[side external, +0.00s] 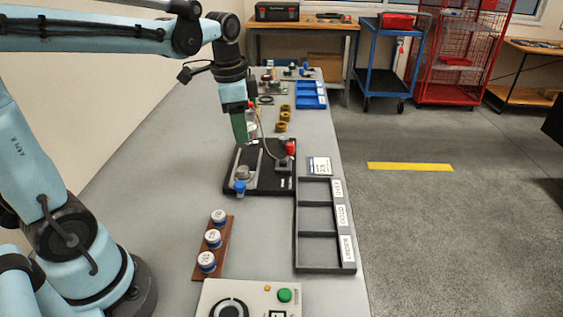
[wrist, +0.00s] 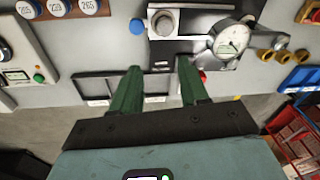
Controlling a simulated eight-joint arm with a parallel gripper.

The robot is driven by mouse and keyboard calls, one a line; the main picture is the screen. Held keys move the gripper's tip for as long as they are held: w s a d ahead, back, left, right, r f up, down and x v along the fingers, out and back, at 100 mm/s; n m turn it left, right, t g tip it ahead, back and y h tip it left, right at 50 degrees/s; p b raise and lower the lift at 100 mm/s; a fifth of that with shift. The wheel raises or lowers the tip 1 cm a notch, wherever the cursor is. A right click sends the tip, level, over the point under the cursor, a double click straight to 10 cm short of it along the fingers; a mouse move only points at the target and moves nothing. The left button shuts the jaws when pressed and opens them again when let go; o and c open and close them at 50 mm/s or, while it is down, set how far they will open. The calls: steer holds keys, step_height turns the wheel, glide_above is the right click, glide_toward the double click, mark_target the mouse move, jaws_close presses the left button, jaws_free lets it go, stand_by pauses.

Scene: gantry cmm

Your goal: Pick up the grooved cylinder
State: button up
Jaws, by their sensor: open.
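A short grey metal cylinder (side external: 242,173) stands on the black fixture plate (side external: 262,186), near its front end. In the wrist view the cylinder (wrist: 163,22) shows from above at the top, beyond my fingertips. Its grooves cannot be made out clearly. My gripper (side external: 241,140) has green fingers pointing down over the back part of the plate, behind and above the cylinder. In the wrist view my gripper (wrist: 158,65) is open, with nothing between its fingers.
A dial gauge (wrist: 230,38) stands on the plate beside the cylinder. A blue round piece (side external: 240,187) is close in front. A wooden rack (side external: 222,247) holds labelled caps. A grey three-compartment tray (side external: 299,236) lies right. Brass rings (side external: 282,127) and a blue tray (side external: 311,88) are farther back.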

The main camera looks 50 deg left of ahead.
mark_target(243, 168)
steer(key=shift+m+g, duration=0.7)
steer(key=shift+m, duration=0.1)
steer(key=shift+w+a+f, duration=0.2)
steer(key=shift+a+f, duration=0.15)
steer(key=shift+f, duration=1.75)
steer(key=shift+w+a+f, duration=0.15)
steer(key=shift+a+f, duration=0.25)
steer(key=shift+f, duration=1.7)
steer(key=shift+w+a+f, duration=0.2)
steer(key=shift+a+f, duration=0.15)
steer(key=shift+f, duration=1.75)
steer(key=shift+c, duration=0.3)
jaws_close()
